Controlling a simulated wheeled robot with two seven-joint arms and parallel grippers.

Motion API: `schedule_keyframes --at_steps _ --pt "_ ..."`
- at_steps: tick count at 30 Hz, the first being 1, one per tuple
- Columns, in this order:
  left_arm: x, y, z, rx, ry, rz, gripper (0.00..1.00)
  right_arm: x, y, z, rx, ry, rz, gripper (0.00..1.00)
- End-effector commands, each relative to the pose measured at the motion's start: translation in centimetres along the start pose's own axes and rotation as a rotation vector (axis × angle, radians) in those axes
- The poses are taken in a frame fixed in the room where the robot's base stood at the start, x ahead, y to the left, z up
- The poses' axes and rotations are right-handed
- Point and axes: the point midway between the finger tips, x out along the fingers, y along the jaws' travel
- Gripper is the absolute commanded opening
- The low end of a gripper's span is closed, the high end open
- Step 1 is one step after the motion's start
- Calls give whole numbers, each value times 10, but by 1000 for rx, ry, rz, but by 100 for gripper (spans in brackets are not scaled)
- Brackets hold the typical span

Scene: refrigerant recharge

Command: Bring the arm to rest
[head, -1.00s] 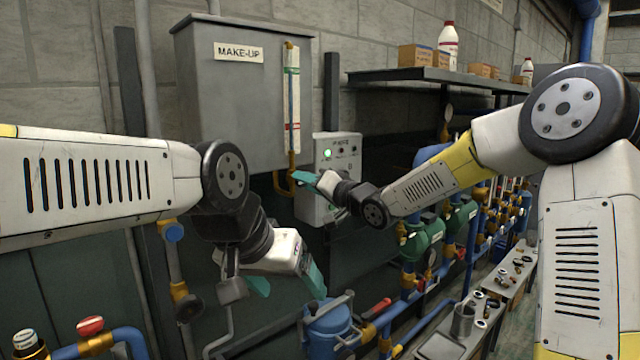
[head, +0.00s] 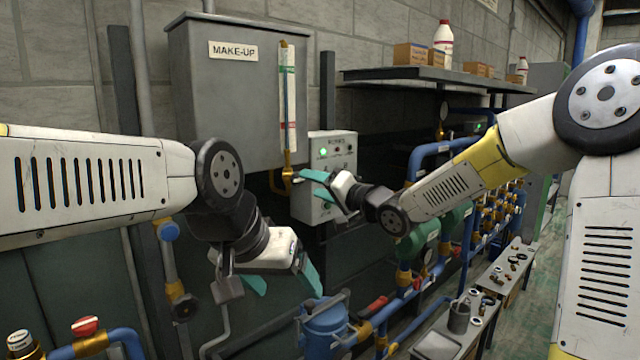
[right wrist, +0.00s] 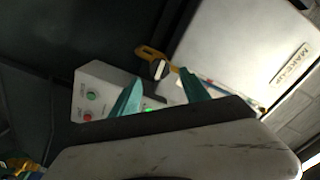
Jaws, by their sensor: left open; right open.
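My right gripper (head: 318,184) is open and empty, with teal fingers, in front of the grey control box (head: 327,160) with a lit green lamp. Its fingers (right wrist: 160,100) also show in the right wrist view, apart and with nothing between them. The brass valve (head: 285,180) under the sight tube is just left of these fingers in the head view; I cannot tell whether they touch. My left gripper (head: 284,281) is open and empty, pointing down, above and left of the blue canister (head: 326,325).
The grey MAKE-UP tank (head: 235,105) hangs on the wall above. A shelf (head: 430,75) holds boxes and bottles. Blue pipes with green pumps (head: 455,217) run behind my right arm. A bench (head: 510,275) with small parts stands at the lower right.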

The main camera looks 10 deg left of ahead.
Motion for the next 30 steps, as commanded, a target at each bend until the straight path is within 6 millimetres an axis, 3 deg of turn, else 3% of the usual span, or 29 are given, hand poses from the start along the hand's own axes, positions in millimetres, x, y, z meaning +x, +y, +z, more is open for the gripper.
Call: schedule_keyframes --at_steps 6,16,20,23,26,30 --pt "0 0 0 0 0 0 80 -18 0 0 0 1 0 54" --pt "0 0 0 0 0 0 80 -20 1 0 -6 0 7 54" --pt "0 0 0 0 0 0 80 -32 11 -4 -85 2 112 54" --pt "0 0 0 0 0 0 80 -62 30 -14 -208 0 294 54" --pt "0 0 0 0 0 0 80 -114 48 -27 -330 -16 518 54" --pt "0 0 0 0 0 0 80 -204 61 -30 -415 -80 794 54"
